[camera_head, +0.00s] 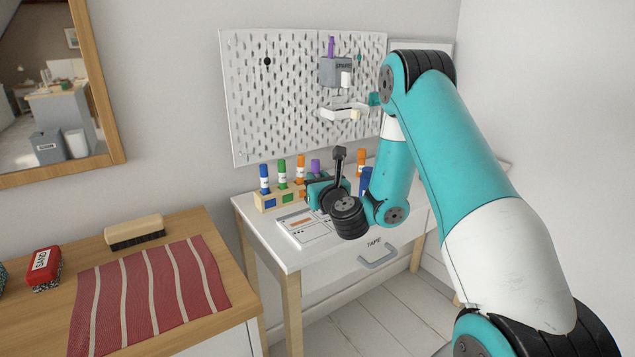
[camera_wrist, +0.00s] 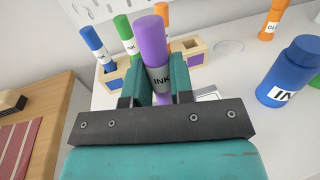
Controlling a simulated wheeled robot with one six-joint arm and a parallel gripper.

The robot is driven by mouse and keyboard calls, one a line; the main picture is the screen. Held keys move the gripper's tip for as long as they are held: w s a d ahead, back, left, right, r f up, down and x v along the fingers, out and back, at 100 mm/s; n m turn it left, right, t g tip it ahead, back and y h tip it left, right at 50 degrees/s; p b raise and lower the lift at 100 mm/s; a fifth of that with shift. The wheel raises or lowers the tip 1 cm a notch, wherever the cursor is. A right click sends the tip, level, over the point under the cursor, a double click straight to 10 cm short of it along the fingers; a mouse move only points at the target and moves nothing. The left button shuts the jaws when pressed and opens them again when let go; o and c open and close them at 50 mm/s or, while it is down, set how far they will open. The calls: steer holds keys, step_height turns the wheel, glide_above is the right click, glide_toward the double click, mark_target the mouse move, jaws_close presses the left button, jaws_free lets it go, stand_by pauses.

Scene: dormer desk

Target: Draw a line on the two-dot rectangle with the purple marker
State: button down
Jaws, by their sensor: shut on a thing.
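My gripper (camera_wrist: 157,92) is shut on the purple marker (camera_wrist: 150,42), which stands roughly upright between the fingers with an "INK" label. In the head view, the top of the purple marker (camera_head: 315,165) shows above my gripper (camera_head: 320,182). A flat white sheet (camera_head: 292,236) with printed boxes and an orange band lies on the desk below and left of my gripper. My wrist covers part of the sheet, and the two-dot rectangle cannot be made out. The marker's tip is hidden, so I cannot tell whether it touches anything.
A wooden holder (camera_head: 266,204) with coloured squares carries blue, green and orange markers behind the sheet. A blue bottle (camera_wrist: 293,72) and an orange bottle (camera_wrist: 273,19) stand to the right. A pegboard (camera_head: 285,95) rises behind the white desk (camera_head: 290,262).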

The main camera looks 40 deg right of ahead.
steer(key=shift+r+p, duration=2.15)
steer(key=shift+r, duration=0.4)
